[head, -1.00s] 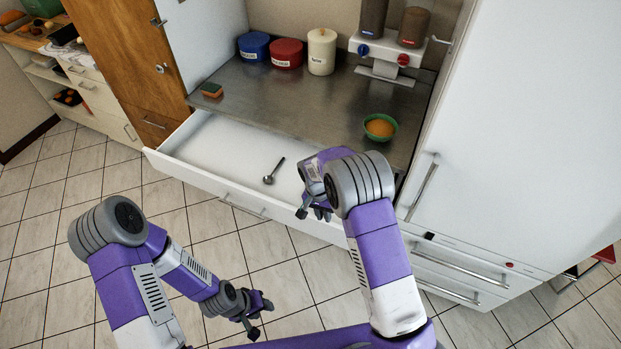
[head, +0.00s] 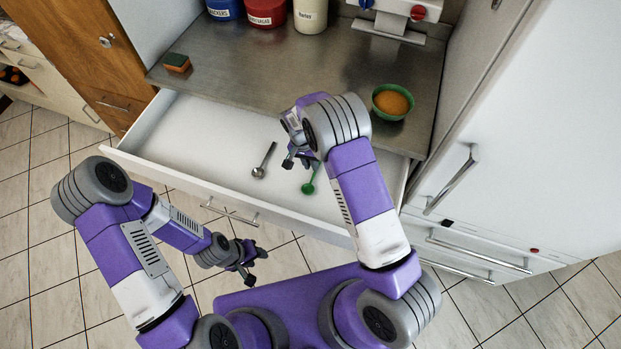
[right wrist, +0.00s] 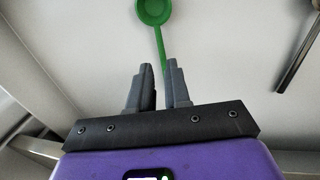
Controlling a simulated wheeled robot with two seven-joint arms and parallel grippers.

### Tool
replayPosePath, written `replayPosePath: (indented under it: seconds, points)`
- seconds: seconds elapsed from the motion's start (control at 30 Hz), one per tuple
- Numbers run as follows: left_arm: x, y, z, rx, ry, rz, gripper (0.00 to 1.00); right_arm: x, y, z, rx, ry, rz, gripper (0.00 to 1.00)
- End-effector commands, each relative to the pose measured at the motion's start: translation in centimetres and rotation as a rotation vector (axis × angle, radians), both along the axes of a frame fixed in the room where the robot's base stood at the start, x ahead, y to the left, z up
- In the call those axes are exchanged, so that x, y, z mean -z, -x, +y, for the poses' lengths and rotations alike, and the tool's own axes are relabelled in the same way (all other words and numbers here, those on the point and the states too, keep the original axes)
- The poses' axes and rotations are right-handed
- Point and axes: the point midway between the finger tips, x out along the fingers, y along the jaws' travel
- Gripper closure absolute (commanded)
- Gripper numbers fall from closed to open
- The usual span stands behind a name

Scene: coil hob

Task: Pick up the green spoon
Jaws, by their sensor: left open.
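The green spoon (head: 308,187) lies in the open white drawer (head: 200,130), bowl toward the drawer's front. Part of its handle is hidden by my right gripper (head: 298,161), which is over the drawer. In the right wrist view the spoon's bowl (right wrist: 154,11) is at the top, and its handle runs down toward the gap between the fingers of my right gripper (right wrist: 159,72). The fingers stand a little apart; whether they touch the handle is unclear. My left gripper (head: 257,265) is open and empty, in front of the drawer.
A metal spoon (head: 264,160) lies in the drawer, left of the green spoon; a metal handle (right wrist: 299,62) shows in the right wrist view. On the counter (head: 270,70) are a green bowl (head: 377,108), a sponge (head: 176,63) and canisters. A white cabinet (head: 530,130) stands right.

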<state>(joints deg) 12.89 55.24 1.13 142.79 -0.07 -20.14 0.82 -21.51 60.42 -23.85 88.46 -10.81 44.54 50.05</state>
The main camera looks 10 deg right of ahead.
Motion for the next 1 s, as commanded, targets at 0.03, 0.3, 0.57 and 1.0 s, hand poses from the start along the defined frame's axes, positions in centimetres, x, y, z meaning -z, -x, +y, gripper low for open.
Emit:
replayPosePath:
  seconds: [0.03, 0.3, 0.57, 1.0]
  points:
    - [0.1, 0.0, 0.0, 0.000, 0.000, -0.001, 0.57, 0.5, 0.0, -0.1, 0.000, 0.000, 0.001, 0.83]
    - [0.4, -0.1, 0.0, -0.001, 0.000, -0.002, 0.57, 4.4, 0.2, -0.8, 0.001, 0.001, 0.003, 0.83]
    - [0.4, -0.1, 0.0, -0.001, 0.000, -0.002, 0.57, 4.8, 0.2, -0.8, 0.001, 0.000, 0.000, 0.83]
    - [0.4, -0.1, 0.0, -0.001, 0.000, -0.002, 0.57, 4.7, 0.2, -0.8, 0.000, 0.000, 0.000, 1.00]
